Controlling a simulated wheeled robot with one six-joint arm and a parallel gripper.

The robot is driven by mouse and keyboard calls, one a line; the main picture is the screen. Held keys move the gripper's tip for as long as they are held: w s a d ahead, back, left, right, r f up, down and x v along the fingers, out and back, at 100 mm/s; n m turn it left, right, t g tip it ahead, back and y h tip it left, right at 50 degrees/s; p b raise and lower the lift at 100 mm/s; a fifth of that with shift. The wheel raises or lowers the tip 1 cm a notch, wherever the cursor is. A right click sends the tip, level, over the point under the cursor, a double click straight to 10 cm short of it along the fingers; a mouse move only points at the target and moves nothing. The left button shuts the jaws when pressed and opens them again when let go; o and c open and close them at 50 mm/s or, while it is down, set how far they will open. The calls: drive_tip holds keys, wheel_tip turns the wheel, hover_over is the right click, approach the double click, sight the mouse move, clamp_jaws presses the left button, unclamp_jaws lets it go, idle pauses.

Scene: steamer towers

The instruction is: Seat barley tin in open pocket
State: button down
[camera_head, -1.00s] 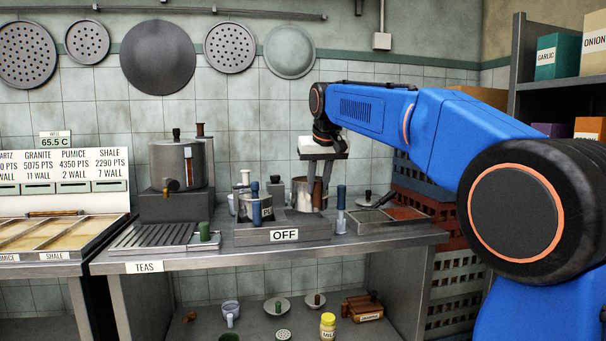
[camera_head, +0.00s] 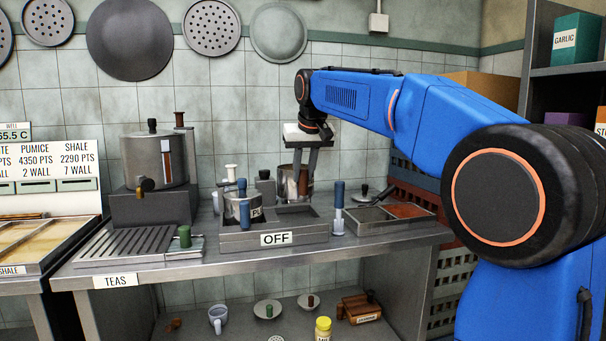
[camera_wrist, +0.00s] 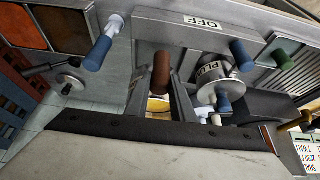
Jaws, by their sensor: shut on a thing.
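My gripper (camera_head: 304,168) is shut on a metal tin (camera_head: 291,183) with a brown handle, above the right-hand part of the grey block marked OFF (camera_head: 232,243). The tin's label is not readable. In the wrist view the brown handle (camera_wrist: 161,72) shows between the fingers, with something yellowish below it. The right pocket (camera_head: 300,211) shows dark under the tin. I cannot tell whether the tin's base is inside it. A second tin (camera_head: 238,209) with a blue handle and a partly read label stands in the left pocket; it also shows in the wrist view (camera_wrist: 214,72).
A blue-handled post (camera_head: 338,197) stands at the block's right, near a sectioned tray (camera_head: 375,222). A large pot (camera_head: 152,162) and a slatted drain tray (camera_head: 130,247) are to the left. Cups and a yellow-lidded jar (camera_head: 323,328) sit on the lower shelf.

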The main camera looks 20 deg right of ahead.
sight(305, 192)
drive_tip(key=shift+f, duration=3.95)
idle(0.4)
drive_tip(key=c, duration=1.4)
unclamp_jaws()
drive_tip(key=shift+c, duration=0.2)
drive_tip(key=v, duration=1.7)
drive_tip(key=shift+s+d+r, duration=0.1)
